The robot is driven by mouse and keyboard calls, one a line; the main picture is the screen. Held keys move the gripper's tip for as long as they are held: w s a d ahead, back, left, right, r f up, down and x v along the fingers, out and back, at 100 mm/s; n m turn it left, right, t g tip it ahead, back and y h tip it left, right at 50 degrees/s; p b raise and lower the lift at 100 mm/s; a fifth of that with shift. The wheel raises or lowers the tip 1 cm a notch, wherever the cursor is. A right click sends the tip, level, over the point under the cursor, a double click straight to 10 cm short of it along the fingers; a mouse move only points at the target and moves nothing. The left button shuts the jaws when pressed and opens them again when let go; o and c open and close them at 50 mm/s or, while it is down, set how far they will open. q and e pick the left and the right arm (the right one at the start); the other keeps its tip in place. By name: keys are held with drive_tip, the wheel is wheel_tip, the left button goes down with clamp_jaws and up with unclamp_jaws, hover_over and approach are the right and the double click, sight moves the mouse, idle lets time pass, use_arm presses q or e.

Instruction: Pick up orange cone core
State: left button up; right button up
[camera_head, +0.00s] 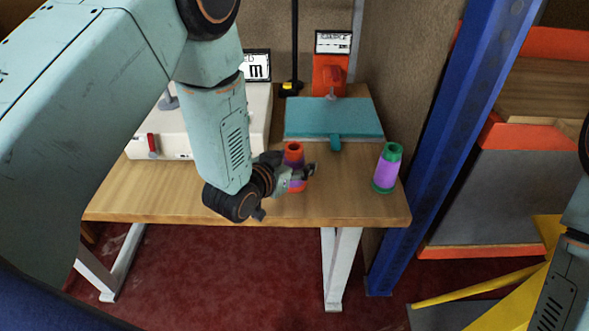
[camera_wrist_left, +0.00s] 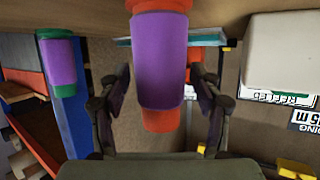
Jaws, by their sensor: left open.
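The orange cone core (camera_head: 293,149), with purple yarn around its middle, stands on the wooden table, partly hidden by my left gripper. In the left wrist view, which looks upside down, the cone core (camera_wrist_left: 162,60) is large and central. My left gripper (camera_head: 300,174) is at the cone core, reaching in from the left. In the wrist view its open fingers (camera_wrist_left: 160,80) lie on either side of the cone core, with a visible gap on both sides. My right gripper is out of the head view; only part of my right arm shows at the right edge.
A green cone core (camera_head: 387,166) with purple yarn stands to the right on the table (camera_head: 240,208). A teal flat-topped device (camera_head: 333,117) with an orange part is close behind the orange core. A white machine (camera_head: 150,125) is at left. A blue post (camera_head: 432,130) rises beyond the table's right edge.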

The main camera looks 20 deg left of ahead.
use_arm(q)
drive_tip(key=shift+d, duration=0.15)
drive_tip(key=shift+w, duration=0.1)
drive_tip(key=shift+a, duration=0.2)
drive_tip(key=shift+c, duration=0.9)
drive_tip(key=shift+d, duration=0.15)
drive_tip(key=c, duration=1.1)
